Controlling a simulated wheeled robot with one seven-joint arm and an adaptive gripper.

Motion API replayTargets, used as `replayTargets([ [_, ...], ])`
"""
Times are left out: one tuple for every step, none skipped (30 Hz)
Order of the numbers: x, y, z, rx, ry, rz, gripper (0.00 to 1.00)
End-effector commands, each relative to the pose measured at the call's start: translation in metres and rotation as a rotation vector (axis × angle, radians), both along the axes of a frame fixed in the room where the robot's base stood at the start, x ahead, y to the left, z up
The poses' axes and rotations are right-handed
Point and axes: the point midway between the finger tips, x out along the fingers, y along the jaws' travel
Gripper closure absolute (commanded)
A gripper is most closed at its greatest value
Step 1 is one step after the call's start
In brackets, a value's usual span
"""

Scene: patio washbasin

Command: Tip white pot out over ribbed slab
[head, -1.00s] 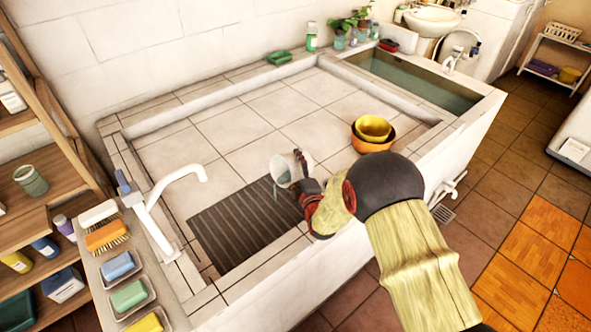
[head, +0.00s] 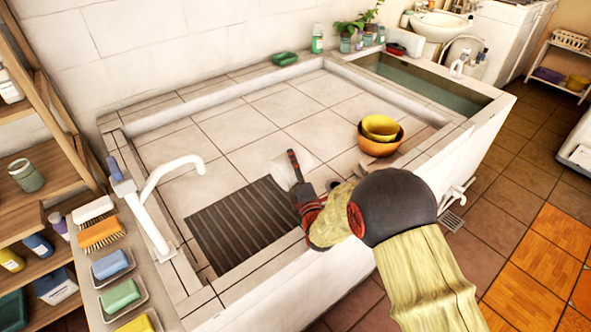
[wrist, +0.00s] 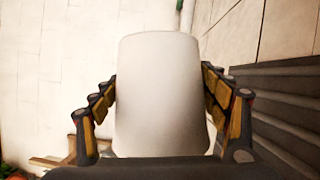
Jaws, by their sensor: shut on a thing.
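The white pot (head: 279,172) is held above the tiled basin floor, at the right edge of the ribbed slab (head: 235,222). It looks tipped over on its side in the head view, partly covered by a dark finger. My gripper (head: 297,173) is shut on it. In the wrist view, the pot (wrist: 162,95) fills the middle with my gripper's fingers (wrist: 162,100) against both sides. The dark ribbed slab (wrist: 275,105) shows at the right there. The pot's inside and any contents are hidden.
A yellow bowl (head: 380,126) sits in an orange bowl (head: 380,148) at the basin's right. A white tap (head: 165,190) reaches over the left rim. Brushes and soap dishes line the left ledge. The tiled basin floor (head: 250,125) behind the pot is clear.

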Motion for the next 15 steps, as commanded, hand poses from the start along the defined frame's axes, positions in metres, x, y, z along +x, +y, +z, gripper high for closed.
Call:
replayTargets([
  [-0.0005,0.0009,-0.0014,-0.012,-0.008,0.0,0.58],
  [-0.0008,0.0013,-0.0012,-0.018,-0.013,0.0,0.58],
  [-0.0011,0.0016,-0.0007,-0.025,-0.017,0.0,0.58],
  [-0.0013,0.0018,-0.0004,-0.03,-0.021,0.0,0.58],
  [-0.0015,0.0021,0.0,-0.035,-0.024,0.0,0.58],
  [-0.0015,0.0023,0.0004,-0.039,-0.027,0.0,0.58],
  [-0.0017,0.0025,0.0007,-0.042,-0.028,-0.001,0.58],
  [-0.0017,0.0025,0.001,-0.044,-0.03,-0.001,0.58],
  [-0.0018,0.0026,0.0013,-0.046,-0.031,-0.001,0.58],
  [-0.0018,0.0027,0.0016,-0.046,-0.032,-0.001,0.58],
  [-0.0018,0.0026,0.0017,-0.046,-0.032,-0.001,0.58],
  [-0.0018,0.0026,0.0018,-0.046,-0.032,-0.001,0.58],
  [-0.0018,0.0026,0.0019,-0.046,-0.032,-0.001,0.58],
  [-0.0018,0.0026,0.0019,-0.046,-0.032,-0.001,0.58],
  [-0.0018,0.0026,0.0019,-0.046,-0.032,-0.001,0.58],
])
